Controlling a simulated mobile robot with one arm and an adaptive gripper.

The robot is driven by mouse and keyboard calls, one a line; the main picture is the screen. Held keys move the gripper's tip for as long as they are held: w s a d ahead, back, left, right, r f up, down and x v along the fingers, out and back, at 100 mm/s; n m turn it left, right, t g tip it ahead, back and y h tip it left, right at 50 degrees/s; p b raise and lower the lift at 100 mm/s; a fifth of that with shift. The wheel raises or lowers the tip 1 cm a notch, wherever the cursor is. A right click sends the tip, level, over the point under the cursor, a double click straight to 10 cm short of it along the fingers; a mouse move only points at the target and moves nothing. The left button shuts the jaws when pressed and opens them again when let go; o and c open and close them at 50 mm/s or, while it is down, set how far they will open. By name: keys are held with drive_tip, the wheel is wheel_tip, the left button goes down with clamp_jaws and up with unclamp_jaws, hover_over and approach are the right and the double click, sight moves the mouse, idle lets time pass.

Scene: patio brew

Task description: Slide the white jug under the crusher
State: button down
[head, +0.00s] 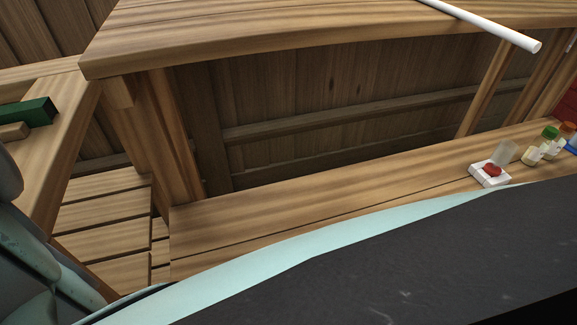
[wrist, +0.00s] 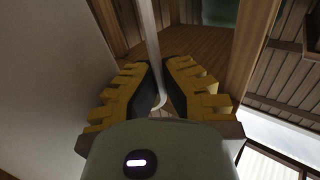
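A thin white curved strip (wrist: 149,35) runs down the middle of the wrist view and ends in a small hook between the fingers of my gripper (wrist: 160,72). It may be the white jug's handle, but I cannot tell. A large pale, smooth surface (wrist: 45,75) fills the left of the wrist view, very close. It may be the jug's wall, also unclear. The yellow fingers with dark pads stand on both sides of the strip. Whether they touch it is not clear. In the head view I recognise neither the jug nor the crusher, and my gripper does not show.
A wooden bench (head: 300,205) holds a small white box with a red piece (head: 490,173) and small jars (head: 545,145) at the right. An upper wooden top (head: 300,25) overhangs it, with a white rod (head: 490,27). A green block (head: 27,113) lies at the left.

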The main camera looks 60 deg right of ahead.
drive_tip(key=shift+a, duration=0.4)
drive_tip(key=c, duration=1.6)
unclamp_jaws()
drive_tip(key=shift+d, duration=0.3)
drive_tip(key=o, duration=0.5)
drive_tip(key=shift+a, duration=0.1)
drive_tip(key=shift+o, duration=0.2)
drive_tip(key=v, duration=1.2)
